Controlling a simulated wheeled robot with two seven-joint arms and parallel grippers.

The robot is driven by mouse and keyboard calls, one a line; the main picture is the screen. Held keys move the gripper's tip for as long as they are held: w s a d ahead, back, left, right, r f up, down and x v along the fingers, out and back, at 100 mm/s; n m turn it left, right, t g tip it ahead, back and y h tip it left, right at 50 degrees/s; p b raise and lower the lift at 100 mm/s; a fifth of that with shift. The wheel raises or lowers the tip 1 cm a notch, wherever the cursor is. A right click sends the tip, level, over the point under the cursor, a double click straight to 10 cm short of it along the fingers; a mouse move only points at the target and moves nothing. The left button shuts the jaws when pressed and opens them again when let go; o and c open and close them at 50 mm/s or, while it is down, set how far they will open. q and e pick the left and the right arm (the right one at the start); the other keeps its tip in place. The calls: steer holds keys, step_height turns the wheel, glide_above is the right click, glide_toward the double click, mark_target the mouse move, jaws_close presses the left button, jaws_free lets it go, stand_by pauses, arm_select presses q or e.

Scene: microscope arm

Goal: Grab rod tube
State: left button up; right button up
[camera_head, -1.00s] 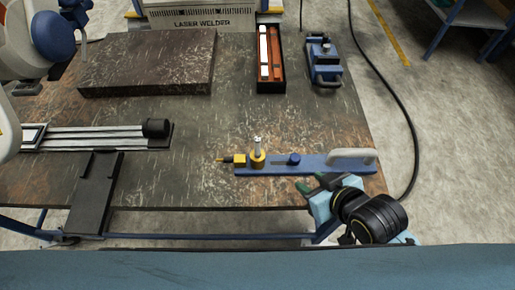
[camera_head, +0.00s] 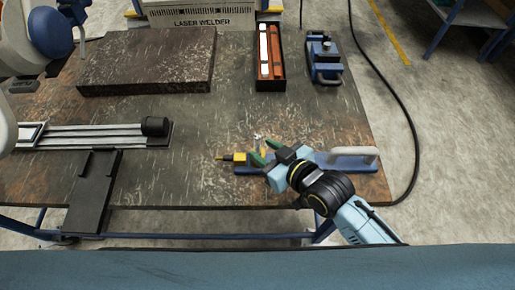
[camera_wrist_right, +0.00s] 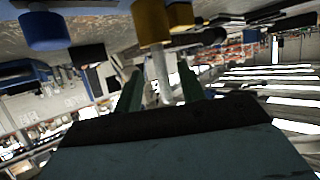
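The silver rod tube (camera_head: 257,138) stands upright in a yellow holder on the blue fixture (camera_head: 325,160) near the table's front right. In the head view only its top shows above my right gripper's fingers. My right gripper (camera_head: 265,152) is open over the fixture, its green fingers pointing left toward the rod. In the right wrist view, which looks upside down, the rod (camera_wrist_right: 160,75) lies between the two green fingers of my right gripper (camera_wrist_right: 161,88), with gaps on both sides. The yellow holder (camera_wrist_right: 151,22) shows at the top. My left gripper is not in view.
A dark block (camera_head: 150,62), a tray with red and white pieces (camera_head: 270,55) and a blue device (camera_head: 324,58) stand farther back on the table. A railed slide with a black end (camera_head: 95,137) lies at left. The middle of the table is clear.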

mark_target(259, 148)
steer(key=x, duration=0.5)
steer(key=shift+a+b, duration=0.15)
steer(key=shift+b, duration=0.2)
jaws_close()
